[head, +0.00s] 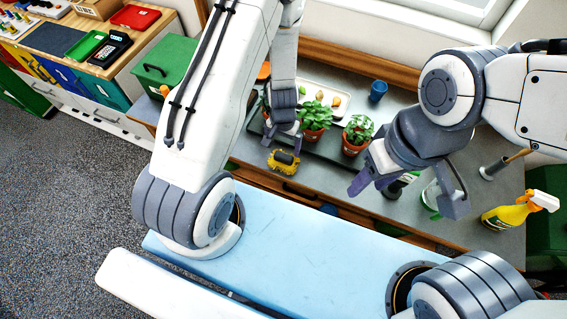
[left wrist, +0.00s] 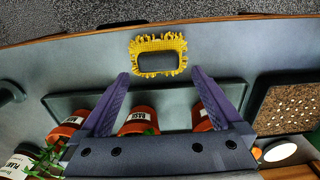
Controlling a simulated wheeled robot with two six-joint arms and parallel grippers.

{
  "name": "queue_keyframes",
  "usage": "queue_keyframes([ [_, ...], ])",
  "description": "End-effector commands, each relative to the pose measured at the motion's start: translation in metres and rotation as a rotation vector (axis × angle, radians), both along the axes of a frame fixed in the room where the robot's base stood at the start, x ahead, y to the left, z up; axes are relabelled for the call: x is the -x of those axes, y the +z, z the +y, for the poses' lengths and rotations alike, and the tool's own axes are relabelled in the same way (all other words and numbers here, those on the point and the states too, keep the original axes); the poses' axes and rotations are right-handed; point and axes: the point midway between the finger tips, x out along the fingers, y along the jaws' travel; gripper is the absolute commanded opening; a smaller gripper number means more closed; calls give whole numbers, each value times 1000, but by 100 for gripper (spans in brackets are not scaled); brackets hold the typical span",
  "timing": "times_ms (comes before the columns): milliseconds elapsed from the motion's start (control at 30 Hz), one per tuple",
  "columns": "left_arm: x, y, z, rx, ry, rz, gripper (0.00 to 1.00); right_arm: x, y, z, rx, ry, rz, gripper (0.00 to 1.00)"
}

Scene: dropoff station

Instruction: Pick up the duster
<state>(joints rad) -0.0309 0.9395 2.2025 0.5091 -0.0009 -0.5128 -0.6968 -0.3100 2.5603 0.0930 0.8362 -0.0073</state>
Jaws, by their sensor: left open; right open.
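The duster (head: 284,161) is a small pad with a yellow fringe and a dark grey back. It lies on the grey counter (head: 400,212) near its front edge, in front of the plant tray. In the left wrist view the duster (left wrist: 158,55) lies flat just beyond my fingertips, roughly centred between them. My left gripper (head: 284,138) is open and empty above and behind the duster; its purple fingers show in the left wrist view (left wrist: 160,75). My right gripper (head: 405,190) is open and empty over the right part of the counter.
Potted plants (head: 315,118) in terracotta pots stand on a dark tray close behind the duster. A blue cup (head: 378,90), a white tray (head: 318,97) and a yellow spray bottle (head: 512,212) are also on the counter. A green box (head: 168,62) stands at the left.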

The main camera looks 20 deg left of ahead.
Motion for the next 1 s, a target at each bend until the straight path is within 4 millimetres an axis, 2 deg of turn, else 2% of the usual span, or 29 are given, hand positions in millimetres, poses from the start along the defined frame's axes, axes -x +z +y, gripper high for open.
queue_keyframes([
  [33, 0, -8, 0, 0, 0, 0, 100, 0, -8, 0, 0, 0, 0, 50],
  [267, 0, -17, -1, 0, 0, 0, 100, 0, -17, 0, 0, -2, 0, 50],
  [600, 0, -58, -3, 0, 1, 0, 100, 0, -59, 0, 0, -9, 1, 50],
  [900, 0, -58, -3, 0, 0, 0, 100, 0, -59, 0, 0, -10, 1, 50],
  [933, 0, -58, -3, 0, 0, 0, 92, 0, -59, 0, 0, -10, 1, 50],
  [1000, 0, -58, -3, 0, 0, 0, 66, 0, -59, 0, 0, -10, 1, 50],
])
